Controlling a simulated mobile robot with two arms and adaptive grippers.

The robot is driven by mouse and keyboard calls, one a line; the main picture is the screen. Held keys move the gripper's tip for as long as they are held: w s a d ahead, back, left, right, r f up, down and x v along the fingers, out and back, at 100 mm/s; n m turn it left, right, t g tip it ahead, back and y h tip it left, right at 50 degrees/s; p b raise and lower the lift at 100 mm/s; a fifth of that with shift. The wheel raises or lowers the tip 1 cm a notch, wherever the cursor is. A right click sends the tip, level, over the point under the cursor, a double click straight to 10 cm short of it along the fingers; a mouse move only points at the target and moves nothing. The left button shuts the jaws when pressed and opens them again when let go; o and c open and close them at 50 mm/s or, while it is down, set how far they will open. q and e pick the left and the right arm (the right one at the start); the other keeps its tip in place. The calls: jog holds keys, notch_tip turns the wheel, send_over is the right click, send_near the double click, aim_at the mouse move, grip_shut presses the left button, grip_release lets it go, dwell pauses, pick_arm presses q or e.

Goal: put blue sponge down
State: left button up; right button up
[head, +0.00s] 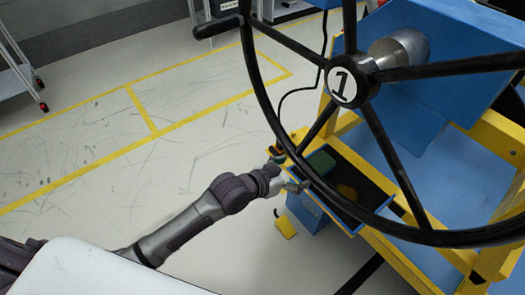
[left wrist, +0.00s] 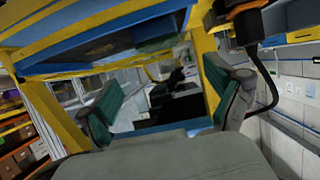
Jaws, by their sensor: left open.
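My left gripper (head: 288,184) is at the near left edge of the dark tray (head: 372,217), partly behind the steering wheel rim. In the left wrist view its jaws (left wrist: 160,98) are spread, with green pads and nothing between them. A dark green block (head: 321,162) lies in the tray's far left part, and an orange-brown round thing (head: 347,191) lies near its middle. No clearly blue sponge shows; I cannot tell whether the dark green block is it. My right gripper is not in view.
A large black steering wheel (head: 342,82) marked 1 overhangs the tray. The tray sits in a yellow frame (head: 408,268) with blue panels. The floor at left is open, with yellow lines.

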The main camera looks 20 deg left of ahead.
pick_arm(q)
jog(key=s+a+f+n+g+y, duration=0.2)
jog(key=s+a+f, duration=0.5)
jog(key=s, duration=0.5)
jog(key=s+a+f+n+g+y, duration=0.3)
jog(key=s+a+f+g+y, duration=0.2)
jog(key=s+f, duration=0.7)
jog(key=shift+s+a+f+g+y, duration=0.3)
jog(key=shift+s+a+g, duration=0.25)
jog(key=shift+a, duration=0.45)
jog(key=s+a+f+g+p, duration=0.1)
jog(key=s+f+p, duration=0.3)
jog(key=s+p, duration=0.5)
jog(key=s+a+f+p, duration=0.2)
jog(key=s+f+p, duration=0.2)
jog(key=s+p, duration=0.5)
jog(key=shift+s+f+g+p, duration=0.2)
jog(key=shift+s+g+p, duration=0.15)
jog(key=shift+s, duration=0.45)
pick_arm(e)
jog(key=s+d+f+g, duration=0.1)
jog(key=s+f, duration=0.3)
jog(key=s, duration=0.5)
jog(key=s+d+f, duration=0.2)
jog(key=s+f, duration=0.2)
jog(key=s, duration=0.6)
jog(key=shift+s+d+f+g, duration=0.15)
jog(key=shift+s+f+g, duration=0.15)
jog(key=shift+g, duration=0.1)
